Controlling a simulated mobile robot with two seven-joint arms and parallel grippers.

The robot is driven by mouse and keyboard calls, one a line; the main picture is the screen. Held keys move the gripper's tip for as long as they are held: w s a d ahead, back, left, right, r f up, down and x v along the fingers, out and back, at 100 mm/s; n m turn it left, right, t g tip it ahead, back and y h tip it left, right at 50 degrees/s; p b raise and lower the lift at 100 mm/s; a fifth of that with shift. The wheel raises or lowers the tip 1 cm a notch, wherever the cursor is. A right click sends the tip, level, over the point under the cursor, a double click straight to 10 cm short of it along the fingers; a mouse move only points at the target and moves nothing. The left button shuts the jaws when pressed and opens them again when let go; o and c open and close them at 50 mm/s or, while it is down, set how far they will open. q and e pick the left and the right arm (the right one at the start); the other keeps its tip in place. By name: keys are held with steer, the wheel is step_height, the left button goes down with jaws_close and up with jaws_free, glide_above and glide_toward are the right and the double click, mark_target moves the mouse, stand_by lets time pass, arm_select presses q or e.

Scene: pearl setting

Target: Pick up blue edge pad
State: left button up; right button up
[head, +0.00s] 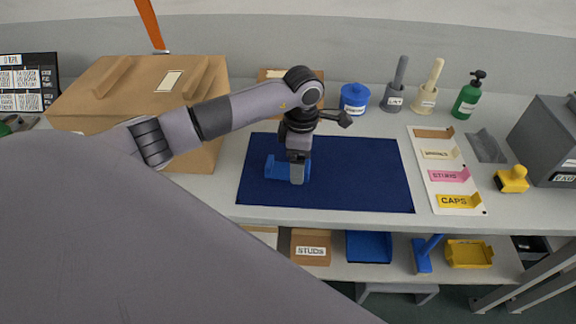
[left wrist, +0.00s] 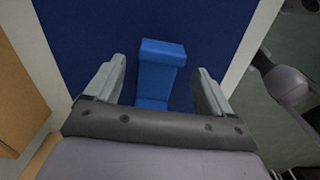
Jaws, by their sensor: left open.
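The blue edge pad (head: 276,167) lies on the dark blue mat (head: 360,170) on the table, near the mat's left side. It is a bright blue block with a raised end. In the left wrist view the pad (left wrist: 157,75) sits between the two fingers, with a gap visible on each side. My left gripper (head: 298,172) points down at the pad in the head view and partly covers it. In the left wrist view the left gripper (left wrist: 160,85) is open, and its fingers stand apart around the pad.
A large cardboard-brown box (head: 205,155) stands left of the mat. A blue pot (head: 354,98), a green pump bottle (head: 467,97) and a labelled card strip (head: 437,133) stand behind and right. A shelf below holds a blue tray (head: 369,247) and a yellow tray (head: 469,254).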

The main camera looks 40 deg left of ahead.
arm_select(q)
steer(key=shift+f, duration=0.95)
steer(key=c, duration=1)
steer(key=shift+c, duration=0.2)
steer(key=shift+r, duration=0.1)
